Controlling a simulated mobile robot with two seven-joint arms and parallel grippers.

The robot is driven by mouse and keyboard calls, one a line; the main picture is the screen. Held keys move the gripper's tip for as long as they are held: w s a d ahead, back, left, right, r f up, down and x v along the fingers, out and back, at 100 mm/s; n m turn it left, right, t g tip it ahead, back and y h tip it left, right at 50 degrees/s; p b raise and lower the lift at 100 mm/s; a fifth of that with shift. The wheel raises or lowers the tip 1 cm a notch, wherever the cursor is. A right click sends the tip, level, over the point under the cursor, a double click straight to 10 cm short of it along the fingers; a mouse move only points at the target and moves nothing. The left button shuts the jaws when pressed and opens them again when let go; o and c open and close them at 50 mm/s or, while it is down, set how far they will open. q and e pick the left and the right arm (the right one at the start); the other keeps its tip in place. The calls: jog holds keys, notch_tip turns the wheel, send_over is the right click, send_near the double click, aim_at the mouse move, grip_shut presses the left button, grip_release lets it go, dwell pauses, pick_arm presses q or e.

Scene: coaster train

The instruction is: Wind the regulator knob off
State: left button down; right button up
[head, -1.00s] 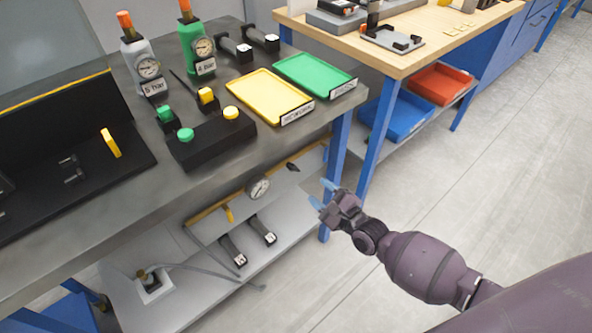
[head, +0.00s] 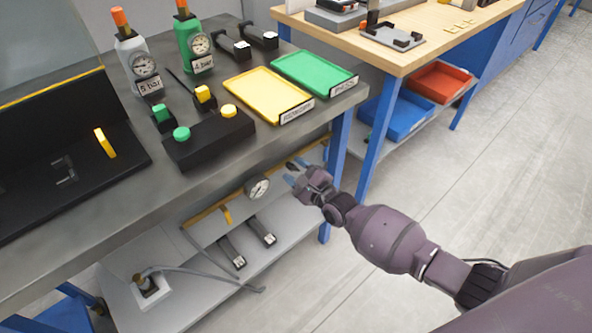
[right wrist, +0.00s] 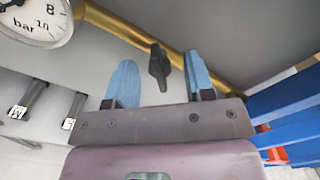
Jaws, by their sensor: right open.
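The regulator knob is a small black winged knob (right wrist: 158,67) by a brass pipe (right wrist: 178,58) in the right wrist view. In the head view the dark knob (head: 290,165) shows just past my fingers, under the table's edge. My right gripper (head: 296,172) is open, with pale blue fingers. In the right wrist view its fingers (right wrist: 160,78) stand either side of the knob, which appears between and ahead of them. I cannot tell whether either finger touches it. My left gripper is not in view.
A pressure gauge (head: 257,187) sits left of the knob; it also shows in the right wrist view (right wrist: 38,22). A blue table leg (head: 335,178) stands close to the right. The grey tabletop edge (head: 230,165) is above.

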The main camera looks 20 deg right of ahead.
jog(key=shift+c, duration=0.4)
grip_shut()
